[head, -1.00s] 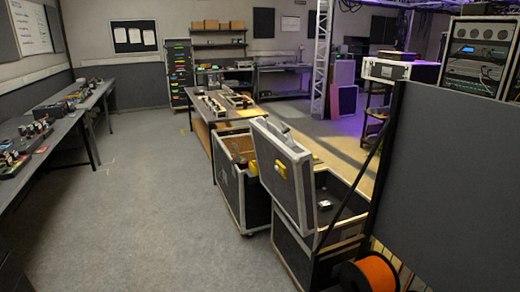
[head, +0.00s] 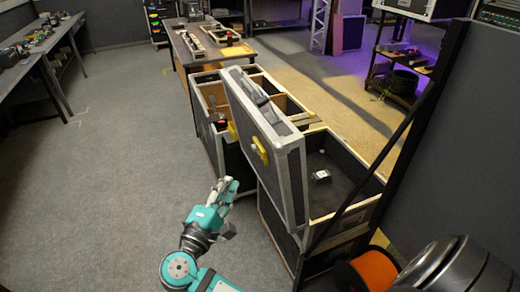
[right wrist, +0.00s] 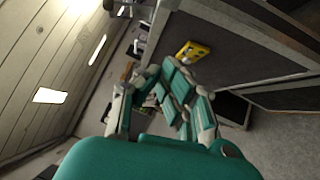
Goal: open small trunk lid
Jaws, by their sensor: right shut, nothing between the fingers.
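The small trunk (head: 345,220) is a dark case with pale metal edges, right of centre in the head view. Its lid (head: 268,180) stands raised, tilted along the trunk's left side, with a yellow latch (head: 259,150) on its outer face. The trunk's inside shows, with a small dark and white item (head: 321,176) in it. My right gripper (head: 228,186) is shut and empty, just left of the lid and seemingly apart from it. In the right wrist view its fingers (right wrist: 175,95) are together, near a yellow latch (right wrist: 192,50) on a dark panel. My left gripper is not in view.
A larger open case (head: 226,160) with compartments stands just behind the lid. An orange cable reel (head: 368,272) and a dark partition (head: 460,150) with a slanting brace stand at the right. Clear grey floor (head: 120,170) lies to the left.

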